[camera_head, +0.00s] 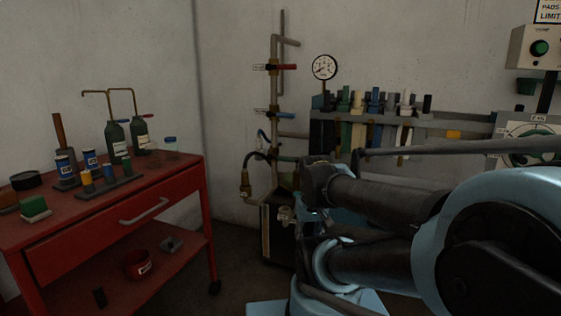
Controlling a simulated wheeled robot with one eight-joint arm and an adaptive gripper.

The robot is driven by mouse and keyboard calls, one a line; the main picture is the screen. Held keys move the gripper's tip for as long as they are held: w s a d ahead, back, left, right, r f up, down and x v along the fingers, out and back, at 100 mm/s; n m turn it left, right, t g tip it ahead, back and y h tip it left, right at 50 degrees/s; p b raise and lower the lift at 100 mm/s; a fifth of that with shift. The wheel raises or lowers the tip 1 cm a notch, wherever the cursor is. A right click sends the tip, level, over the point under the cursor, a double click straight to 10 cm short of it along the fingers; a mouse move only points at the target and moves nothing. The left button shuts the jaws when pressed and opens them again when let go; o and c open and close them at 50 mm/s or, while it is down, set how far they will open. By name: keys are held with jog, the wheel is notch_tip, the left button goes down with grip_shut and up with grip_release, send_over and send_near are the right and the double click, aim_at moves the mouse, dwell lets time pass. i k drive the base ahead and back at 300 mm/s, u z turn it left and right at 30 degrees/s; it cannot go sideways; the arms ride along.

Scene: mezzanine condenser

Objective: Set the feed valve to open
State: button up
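A vertical pipe stand (274,90) rises by the back wall and carries several valves. The top valve has a red handle (287,67) pointing right, across the pipe. The middle valve has a blue handle (287,115), also pointing right. A green handle (287,158) shows lower down, partly beside my arm. Small tags sit left of the upper valves; their words are too small to read, so I cannot tell which is the feed valve. My arm fills the lower right, and its far end is hidden behind its own links. I cannot make out my gripper's fingers.
A red cart (110,215) with bottles and cans stands at the left. A pressure gauge (324,67) and a tool rack (430,122) are on the back wall. A control box (538,47) hangs at the right. Dark floor is free between cart and pipe stand.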

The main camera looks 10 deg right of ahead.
aim_at(283, 159)
jog(key=u, duration=0.55)
jog(key=k, duration=1.25)
jog(key=u, duration=0.7)
jog(key=i, duration=1.55)
jog(key=z, duration=0.6)
